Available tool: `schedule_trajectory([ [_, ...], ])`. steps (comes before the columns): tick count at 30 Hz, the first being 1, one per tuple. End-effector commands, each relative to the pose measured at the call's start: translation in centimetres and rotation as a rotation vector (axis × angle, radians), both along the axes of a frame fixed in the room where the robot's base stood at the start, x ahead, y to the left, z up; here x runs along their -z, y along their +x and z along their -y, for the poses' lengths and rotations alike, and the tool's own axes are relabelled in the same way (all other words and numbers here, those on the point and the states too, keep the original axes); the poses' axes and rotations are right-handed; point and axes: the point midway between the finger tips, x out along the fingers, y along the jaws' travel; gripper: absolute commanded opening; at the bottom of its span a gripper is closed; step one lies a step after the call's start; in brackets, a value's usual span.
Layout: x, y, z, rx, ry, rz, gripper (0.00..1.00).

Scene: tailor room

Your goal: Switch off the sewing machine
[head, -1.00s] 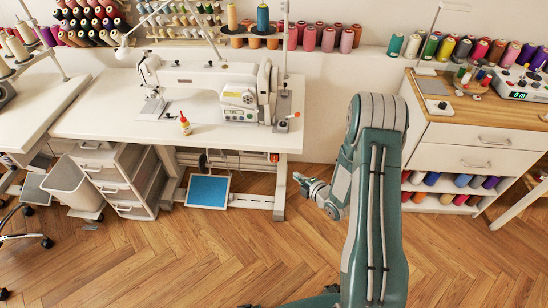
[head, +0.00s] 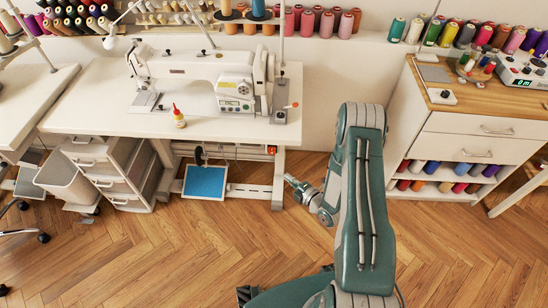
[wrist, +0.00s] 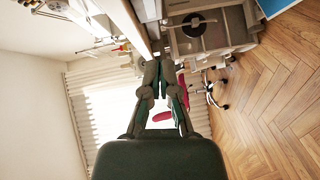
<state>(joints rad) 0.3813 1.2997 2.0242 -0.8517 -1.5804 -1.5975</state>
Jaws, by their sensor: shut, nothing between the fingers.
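The white sewing machine (head: 205,75) stands on a white table (head: 90,118) at the upper left of the head view. Its control panel (head: 236,96) faces forward on its right end. A small orange-red part (head: 271,150) sits under the table's right end; I cannot tell if it is the switch. My gripper (head: 290,181) is in front of the table's right leg in the picture and below the tabletop. It is shut and empty. In the wrist view my gripper (wrist: 160,66) points along the table's underside, with its fingertips together and apart from the table.
A blue foot pedal (head: 204,182) lies below the table. A drawer unit (head: 112,172) and a pale bin (head: 68,184) stand to the left. A wooden-topped cabinet (head: 468,145) stands at the right. The herringbone floor (head: 180,255) in front is clear.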

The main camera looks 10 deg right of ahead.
Motion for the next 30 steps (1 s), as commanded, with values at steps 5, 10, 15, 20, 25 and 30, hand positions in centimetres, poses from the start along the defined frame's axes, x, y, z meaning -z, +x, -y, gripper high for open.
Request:
schedule_trajectory([
  [5,0.3,2.9,-1.7,-0.005,-0.001,0.002,0.00],
  [10,0.7,5.8,-3.1,-0.004,0.000,0.003,0.00],
  [15,1.1,8.6,-3.7,0.000,-0.001,0.003,0.00],
  [20,1.4,10.5,-2.9,0.001,0.000,0.002,0.00],
  [25,1.5,11.2,-2.7,0.001,0.000,0.000,0.00],
  [30,1.6,11.3,-2.7,0.000,0.001,0.000,0.00],
])
